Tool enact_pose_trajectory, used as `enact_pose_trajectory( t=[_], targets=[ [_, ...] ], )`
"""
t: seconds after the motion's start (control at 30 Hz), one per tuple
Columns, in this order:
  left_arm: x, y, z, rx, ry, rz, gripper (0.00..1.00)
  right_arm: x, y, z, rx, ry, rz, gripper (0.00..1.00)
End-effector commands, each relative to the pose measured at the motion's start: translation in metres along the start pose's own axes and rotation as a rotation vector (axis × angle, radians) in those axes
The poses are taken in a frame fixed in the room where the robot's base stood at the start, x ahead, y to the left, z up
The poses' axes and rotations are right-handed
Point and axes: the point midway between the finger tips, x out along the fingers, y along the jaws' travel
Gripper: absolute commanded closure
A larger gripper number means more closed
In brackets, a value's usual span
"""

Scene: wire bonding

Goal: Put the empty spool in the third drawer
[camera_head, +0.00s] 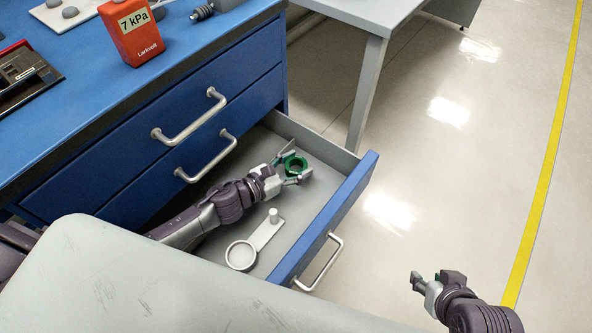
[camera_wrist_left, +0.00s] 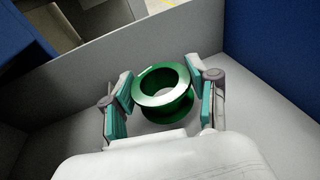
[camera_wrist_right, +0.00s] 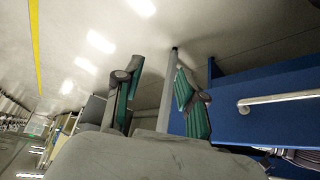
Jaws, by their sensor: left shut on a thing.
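The empty spool (camera_head: 297,174) is green with a round hole through it. It is between the fingers of my left gripper (camera_head: 295,163), inside the pulled-out third drawer (camera_head: 333,217). In the left wrist view, the spool (camera_wrist_left: 160,101) sits between the teal pads of my left gripper (camera_wrist_left: 165,88), which is shut on it, low near the drawer's grey wall. Whether its underside touches the drawer floor cannot be told. My right gripper (camera_head: 438,285) is empty and open over the floor at the lower right; its spread fingers show in the right wrist view (camera_wrist_right: 155,90).
A light grey holder with a round cup and a peg (camera_head: 242,255) lies in the drawer's near part. Two closed drawers (camera_head: 150,160) are above. A grey table (camera_head: 365,20) stands behind.

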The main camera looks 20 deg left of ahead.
Motion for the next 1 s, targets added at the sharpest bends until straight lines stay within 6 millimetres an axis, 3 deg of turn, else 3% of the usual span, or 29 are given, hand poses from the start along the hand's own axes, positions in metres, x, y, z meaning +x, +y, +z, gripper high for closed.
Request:
enact_pose_trajectory(
  t=[0.1, 0.23, 1.0],
  targets=[
    [0.002, 0.0, -0.007, -0.002, 0.0, 0.0, 0.71, 0.006, -0.004, -0.023, -0.003, 0.119, -0.007, 0.6],
    [0.002, 0.0, -0.009, -0.001, 0.0, 0.0, 0.71, 0.005, -0.005, -0.04, -0.005, 0.197, -0.012, 0.6],
    [0.003, 0.0, -0.013, -0.001, 0.0, 0.0, 0.71, 0.004, -0.007, -0.055, -0.006, 0.278, -0.015, 0.6]
  ],
)
